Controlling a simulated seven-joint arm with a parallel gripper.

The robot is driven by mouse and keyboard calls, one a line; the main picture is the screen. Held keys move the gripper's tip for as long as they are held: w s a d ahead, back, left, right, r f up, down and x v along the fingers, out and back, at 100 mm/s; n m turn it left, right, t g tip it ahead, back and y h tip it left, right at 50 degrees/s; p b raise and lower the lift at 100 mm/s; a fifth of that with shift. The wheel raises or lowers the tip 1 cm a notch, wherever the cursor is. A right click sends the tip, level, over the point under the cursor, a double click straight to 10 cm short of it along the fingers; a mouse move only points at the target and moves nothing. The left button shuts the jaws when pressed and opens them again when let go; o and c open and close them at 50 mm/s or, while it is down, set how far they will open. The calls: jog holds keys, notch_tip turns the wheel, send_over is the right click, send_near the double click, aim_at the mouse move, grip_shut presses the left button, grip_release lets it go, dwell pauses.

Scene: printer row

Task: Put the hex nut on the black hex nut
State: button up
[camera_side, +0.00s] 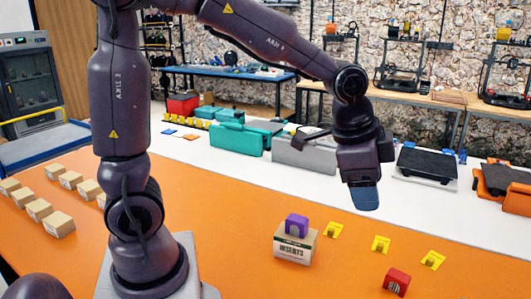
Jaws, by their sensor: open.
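My gripper (363,197) hangs above the right half of the orange table top (190,205), pointing down, with a dark blue tip. It is open, and it is well above the table. I cannot pick out the hex nut or the black hex nut in this view; they may be too small or hidden. A purple piece (297,224) sits on a small cardboard box (294,243) marked INSERTS, below and left of my gripper.
Yellow pieces (381,244) lie right of the box, with a red block (397,281) in front. Small cartons (51,216) stand at the left. Teal cases (238,138), a grey case (306,151) and a dark flat device (426,163) line the white strip behind.

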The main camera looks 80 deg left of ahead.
jog(key=s+a+r+n+t, duration=0.1)
jog(key=s+a+r+n, duration=0.1)
jog(key=s, duration=0.6)
jog(key=s+a+r+n, duration=0.2)
jog(key=s+n, duration=0.3)
jog(key=s, duration=0.3)
jog(key=shift+a+r+n+t+y, duration=0.3)
jog(key=shift+a+r+t, duration=0.1)
jog(key=shift+a, duration=0.25)
